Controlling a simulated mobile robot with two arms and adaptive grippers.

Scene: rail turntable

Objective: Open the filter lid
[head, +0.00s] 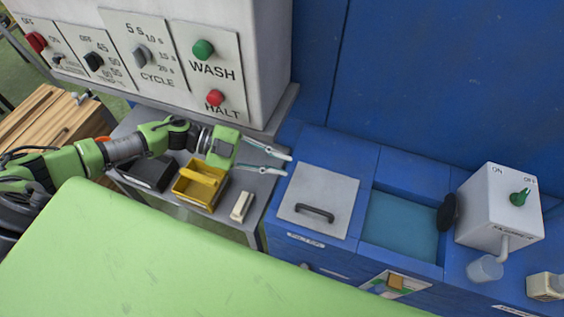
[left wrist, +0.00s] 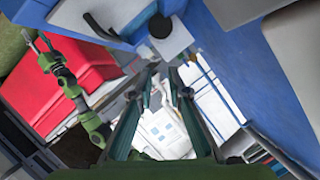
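The filter lid (head: 335,188) is a flat grey square plate with a dark bar handle (head: 315,212), set in the top of the blue unit. It lies flat and looks closed. A "FILTER" label is on the front below it. My left gripper (head: 287,165) is left of the lid's far left corner in the head view, its two fingers spread and nothing between them. The fingers also show apart in the left wrist view (left wrist: 162,78). A green arm, apparently my right one, stands at the left of the left wrist view; its gripper end (left wrist: 40,44) is too small to read.
Right of the lid is an open basin of bluish water (head: 402,224), then a white switch box (head: 500,208). On the left, a grey shelf holds a yellow bin (head: 200,184), a black bin (head: 148,172) and a pale block (head: 241,206). A control panel with WASH and HALT buttons (head: 214,97) stands behind.

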